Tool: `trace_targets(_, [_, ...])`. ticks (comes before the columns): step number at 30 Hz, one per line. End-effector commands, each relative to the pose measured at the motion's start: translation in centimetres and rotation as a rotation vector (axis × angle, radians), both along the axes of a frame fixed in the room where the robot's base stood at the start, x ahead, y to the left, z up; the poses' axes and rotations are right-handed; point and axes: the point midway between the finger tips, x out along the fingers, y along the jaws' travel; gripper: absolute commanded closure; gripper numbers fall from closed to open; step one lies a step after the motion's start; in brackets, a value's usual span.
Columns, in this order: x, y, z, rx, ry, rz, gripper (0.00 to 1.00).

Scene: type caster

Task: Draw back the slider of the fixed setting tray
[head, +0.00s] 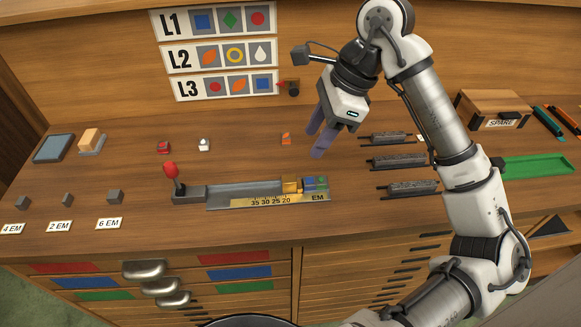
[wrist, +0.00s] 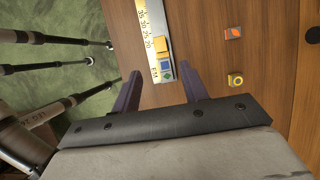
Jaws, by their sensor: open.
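The setting tray (head: 235,190) is a long grey channel fixed near the front of the bench, with a yellow number scale along its front. Small blue and green type blocks (head: 316,184) sit right of the slider, in the tray's EM end. My gripper (head: 315,143) is open and empty, pointing down above and behind the tray's right end. In the wrist view my fingers (wrist: 160,72) appear on either side of the tray's end, apart from the slider.
A red-knobbed lever (head: 171,175) stands at the tray's left end. Loose tiles lie behind the tray, including an orange-leaf one (head: 286,138) and a yellow-ring one (wrist: 235,80). Dark slotted racks (head: 399,161) lie to the right.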

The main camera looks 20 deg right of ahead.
Motion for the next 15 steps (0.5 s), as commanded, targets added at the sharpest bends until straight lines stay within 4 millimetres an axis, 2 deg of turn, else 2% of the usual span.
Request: trace_targets(15, [1.0, 3.6, -8.6, 0.006, 0.000, 0.000, 0.56])
